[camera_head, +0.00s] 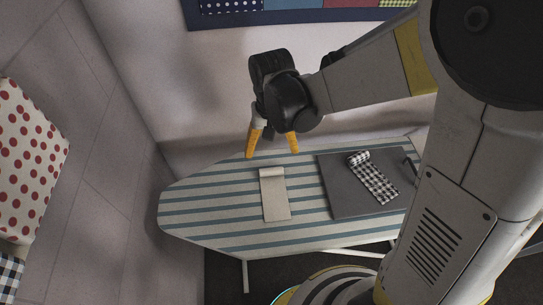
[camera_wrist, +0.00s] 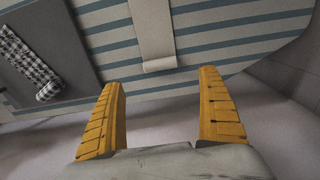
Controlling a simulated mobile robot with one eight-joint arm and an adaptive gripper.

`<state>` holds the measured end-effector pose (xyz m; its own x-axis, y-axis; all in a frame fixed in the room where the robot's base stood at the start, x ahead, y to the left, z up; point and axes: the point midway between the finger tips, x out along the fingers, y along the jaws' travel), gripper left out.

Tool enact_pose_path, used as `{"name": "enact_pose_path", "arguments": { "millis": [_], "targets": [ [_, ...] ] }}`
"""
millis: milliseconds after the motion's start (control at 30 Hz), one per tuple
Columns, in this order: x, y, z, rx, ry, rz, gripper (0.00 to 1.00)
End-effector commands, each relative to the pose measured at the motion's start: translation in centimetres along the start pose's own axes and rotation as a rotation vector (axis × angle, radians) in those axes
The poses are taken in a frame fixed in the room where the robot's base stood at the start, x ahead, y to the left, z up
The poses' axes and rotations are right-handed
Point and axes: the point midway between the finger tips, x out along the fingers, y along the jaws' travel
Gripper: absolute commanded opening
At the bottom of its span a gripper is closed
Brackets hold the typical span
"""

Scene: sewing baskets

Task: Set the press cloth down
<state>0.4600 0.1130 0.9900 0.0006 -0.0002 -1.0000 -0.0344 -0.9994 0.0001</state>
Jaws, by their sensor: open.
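A cream cloth (camera_head: 274,195), which looks like the press cloth, lies on the striped ironing board (camera_head: 225,215), left of the dark grey mat. Its far end looks rolled or folded. In the wrist view the cream cloth (camera_wrist: 153,35) lies ahead of the fingers, its rolled end nearest them. My gripper (camera_head: 272,155) has its two yellow fingers spread and holds nothing. It is above the far edge of the board, apart from the cloth. The wrist view shows the empty gap of the gripper (camera_wrist: 160,105).
A black-and-white checked cloth (camera_head: 378,182), partly rolled, lies on the dark grey mat (camera_head: 345,200). A dark object (camera_head: 409,166) sits at the mat's right side. A red-dotted fabric item (camera_head: 25,150) is at the far left. The board's left end (camera_head: 178,212) is clear.

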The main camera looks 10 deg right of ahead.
Motion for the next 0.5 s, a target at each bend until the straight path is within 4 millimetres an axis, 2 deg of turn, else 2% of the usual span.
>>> {"name": "enact_pose_path", "arguments": {
  "millis": [33, 300, 367, 500],
  "targets": [
    [-0.6, 0.0, 0.0, 0.000, 0.000, 0.000, 0.88],
    [-2.1, 0.6, 0.3, 0.000, 0.020, -0.006, 0.88],
    [-3.2, 1.2, 0.6, -0.001, 0.049, -0.013, 0.88],
    [-7.0, 3.8, 2.1, -0.004, 0.162, -0.035, 0.88]
  ]
}}
